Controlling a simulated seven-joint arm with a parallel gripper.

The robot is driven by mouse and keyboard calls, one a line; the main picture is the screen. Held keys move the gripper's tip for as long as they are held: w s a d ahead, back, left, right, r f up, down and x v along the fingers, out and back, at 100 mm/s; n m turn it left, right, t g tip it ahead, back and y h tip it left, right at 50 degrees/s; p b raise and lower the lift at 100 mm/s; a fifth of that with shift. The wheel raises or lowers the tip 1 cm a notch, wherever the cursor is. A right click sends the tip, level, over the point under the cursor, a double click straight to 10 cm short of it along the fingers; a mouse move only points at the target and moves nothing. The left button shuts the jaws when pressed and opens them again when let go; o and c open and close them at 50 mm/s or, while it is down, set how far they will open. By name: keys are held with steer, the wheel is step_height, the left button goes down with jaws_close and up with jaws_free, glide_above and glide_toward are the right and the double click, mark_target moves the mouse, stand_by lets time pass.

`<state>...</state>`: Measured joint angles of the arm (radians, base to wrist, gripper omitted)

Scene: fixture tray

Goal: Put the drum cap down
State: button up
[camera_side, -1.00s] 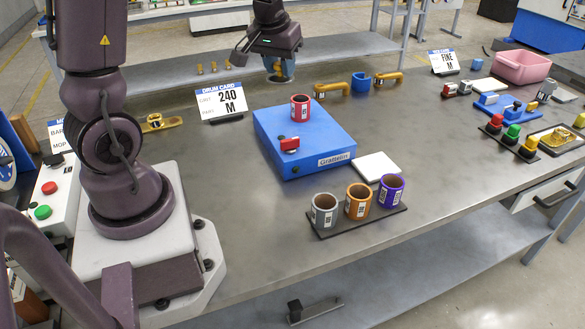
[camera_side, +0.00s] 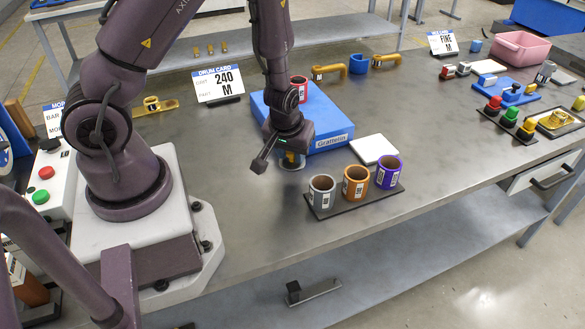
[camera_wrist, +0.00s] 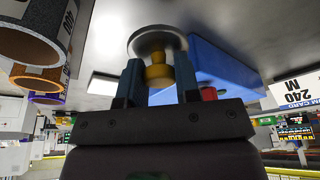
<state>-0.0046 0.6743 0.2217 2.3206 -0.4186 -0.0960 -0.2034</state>
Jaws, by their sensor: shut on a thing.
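My gripper (camera_side: 292,160) is low over the bench at the blue box's near left side. In the wrist view, its two blue fingers (camera_wrist: 158,76) are shut on the yellow knob of the drum cap (camera_wrist: 157,40), a round grey metal disc. The disc faces the bench top; I cannot tell whether it touches. In the side view the cap is mostly hidden by the gripper.
Grey, orange and purple rings stand on a dark strip (camera_side: 342,206) to the right. A white plate (camera_side: 373,149) lies beside the box. The drum card (camera_side: 218,84) stands behind to the left. Bench around the gripper's left and front is bare.

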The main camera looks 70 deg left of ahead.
mark_target(291, 160)
steer(key=shift+f, duration=2.1)
steer(key=shift+f, duration=0.2)
steer(key=o, duration=0.9)
steer(key=shift+r, duration=0.1)
